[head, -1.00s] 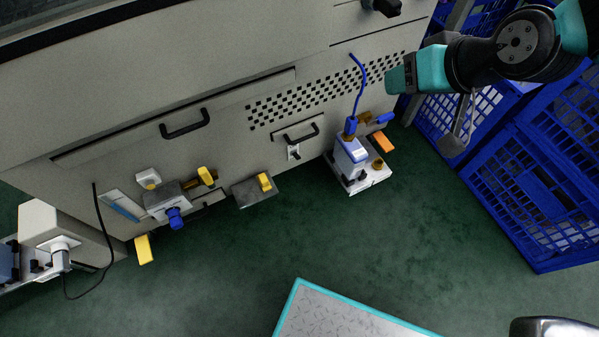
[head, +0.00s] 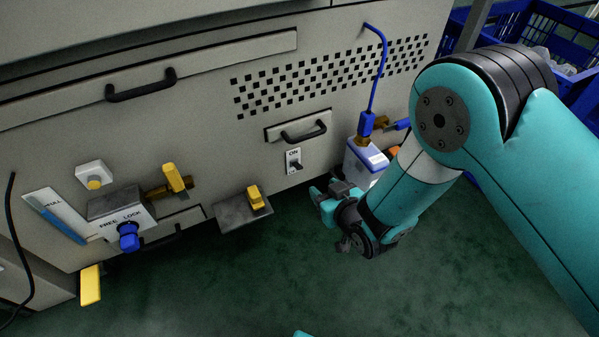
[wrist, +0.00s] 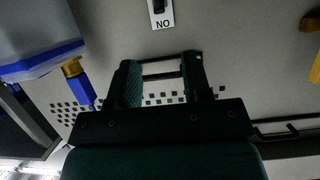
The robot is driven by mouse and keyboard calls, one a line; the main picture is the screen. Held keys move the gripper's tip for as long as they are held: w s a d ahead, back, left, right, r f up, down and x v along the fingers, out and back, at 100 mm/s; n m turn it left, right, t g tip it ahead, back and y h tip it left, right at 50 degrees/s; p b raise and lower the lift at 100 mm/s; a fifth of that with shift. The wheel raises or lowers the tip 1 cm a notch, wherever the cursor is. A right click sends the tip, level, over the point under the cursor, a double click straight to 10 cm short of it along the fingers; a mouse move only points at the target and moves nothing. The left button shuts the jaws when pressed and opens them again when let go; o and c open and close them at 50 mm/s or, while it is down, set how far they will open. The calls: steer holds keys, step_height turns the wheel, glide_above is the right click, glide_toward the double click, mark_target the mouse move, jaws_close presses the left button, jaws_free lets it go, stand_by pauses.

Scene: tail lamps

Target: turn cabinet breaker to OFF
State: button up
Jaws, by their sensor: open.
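The cabinet breaker (head: 294,161) is a small white plate with a dark toggle, low on the grey cabinet front below a short black handle. Its upper label reads ON; I cannot tell the toggle's position for sure. In the wrist view the breaker plate (wrist: 162,19) is upside down at the top edge, with its toggle partly cut off. My gripper (head: 328,192) is open and empty, just right of and below the breaker, apart from it. In the wrist view both fingers of my gripper (wrist: 160,66) point towards the cabinet, with the breaker beyond the tips.
A white and blue box (head: 362,160) with a blue cable stands close right of my gripper. Left of the breaker are a grey bracket with a yellow block (head: 255,197), a yellow lever (head: 175,178) and a blue FREE/LOCK knob (head: 128,236). Green floor in front is clear.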

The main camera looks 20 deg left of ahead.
mark_target(301, 169)
steer(key=b+x, duration=0.3)
steer(key=x, duration=0.4)
steer(key=b+x, duration=0.4)
steer(key=x, duration=0.3)
steer(key=shift+f, duration=0.25)
steer(key=shift+w+a+f, duration=0.1)
steer(key=shift+w+a, duration=0.25)
jaws_close()
